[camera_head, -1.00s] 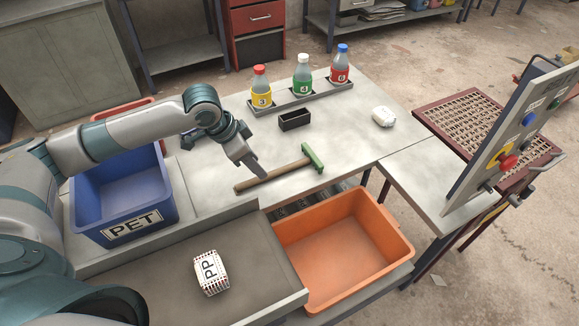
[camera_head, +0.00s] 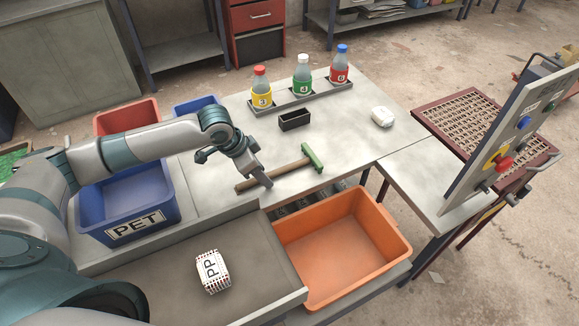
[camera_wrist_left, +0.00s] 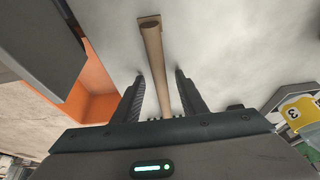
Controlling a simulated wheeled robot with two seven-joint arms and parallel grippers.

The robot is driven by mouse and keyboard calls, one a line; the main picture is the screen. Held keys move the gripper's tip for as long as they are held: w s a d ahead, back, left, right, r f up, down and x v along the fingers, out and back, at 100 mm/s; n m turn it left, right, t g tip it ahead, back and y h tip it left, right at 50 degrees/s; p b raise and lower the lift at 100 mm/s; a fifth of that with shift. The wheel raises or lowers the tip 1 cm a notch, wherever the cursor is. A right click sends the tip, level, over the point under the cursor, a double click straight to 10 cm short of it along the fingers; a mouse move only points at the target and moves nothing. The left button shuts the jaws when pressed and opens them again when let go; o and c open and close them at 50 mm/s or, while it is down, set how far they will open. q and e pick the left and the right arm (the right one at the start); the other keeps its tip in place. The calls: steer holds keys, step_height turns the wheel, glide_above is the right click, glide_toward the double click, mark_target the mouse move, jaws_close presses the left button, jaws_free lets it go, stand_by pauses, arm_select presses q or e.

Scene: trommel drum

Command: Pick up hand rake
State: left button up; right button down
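The hand rake lies on the pale table, with a brown wooden handle (camera_head: 288,169) and a green head (camera_head: 312,158) at its right end. My left gripper (camera_head: 266,184) is low over the handle, near its left part. In the left wrist view the gripper (camera_wrist_left: 160,88) is open, its two dark fingers apart on either side of the handle (camera_wrist_left: 154,55). A gap shows between the handle and each finger. The green head is outside the wrist view. My right gripper is not in view.
A blue PET bin (camera_head: 128,231) stands under my left arm. An orange bin (camera_head: 345,250) is in front of the table. A rack (camera_head: 300,101) holds bottles at the back, near a small black box (camera_head: 295,120). A white block (camera_head: 381,117) lies on the right.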

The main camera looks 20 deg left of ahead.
arm_select(q)
steer(key=shift+c, duration=0.6)
jaws_close()
steer(key=shift+r, duration=0.1)
